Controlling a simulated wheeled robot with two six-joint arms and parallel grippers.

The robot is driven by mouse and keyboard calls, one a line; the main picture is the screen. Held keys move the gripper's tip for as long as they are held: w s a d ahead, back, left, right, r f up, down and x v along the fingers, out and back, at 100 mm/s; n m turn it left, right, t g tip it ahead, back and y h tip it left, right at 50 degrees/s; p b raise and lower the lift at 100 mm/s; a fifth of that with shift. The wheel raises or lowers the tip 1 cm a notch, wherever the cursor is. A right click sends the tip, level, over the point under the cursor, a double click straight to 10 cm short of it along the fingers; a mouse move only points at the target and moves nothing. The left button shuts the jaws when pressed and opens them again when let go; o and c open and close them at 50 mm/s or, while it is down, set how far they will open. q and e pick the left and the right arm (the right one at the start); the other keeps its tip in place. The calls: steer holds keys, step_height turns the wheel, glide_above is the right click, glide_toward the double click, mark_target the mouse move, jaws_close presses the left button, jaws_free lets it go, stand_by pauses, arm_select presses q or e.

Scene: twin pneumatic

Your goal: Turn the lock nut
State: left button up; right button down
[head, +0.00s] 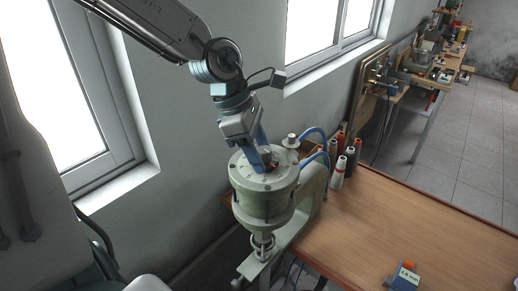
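A pale green pneumatic cylinder (262,203) stands upright on a stand at the table's left edge, with a round, marked top plate (245,172). My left gripper (266,163) reaches down from the upper left, and its blue fingers are at the middle of the top plate. A small dark and reddish part shows beside the fingertips. I cannot tell whether this is the lock nut or whether the fingers grip it. A metal ring (262,243) sits around the rod below the cylinder. My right gripper is not in view.
A metal knob (291,140) and blue hoses (314,131) are just behind the cylinder. Several dark, red and white spools or bottles (338,172) stand to its right. The table's middle (400,220) is clear.

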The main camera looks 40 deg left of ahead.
arm_select(q)
steer(key=c, duration=0.5)
steer(key=shift+n, duration=0.5)
steer(key=shift+s+d+r+n+t+p, duration=0.15)
steer(key=shift+n+t+p, duration=0.15)
steer(key=shift+n, duration=0.3)
steer(key=shift+n+y+p, duration=0.3)
steer(key=shift+n, duration=0.1)
steer(key=shift+f, duration=0.2)
steer(key=o, duration=1)
steer(key=shift+r, duration=0.1)
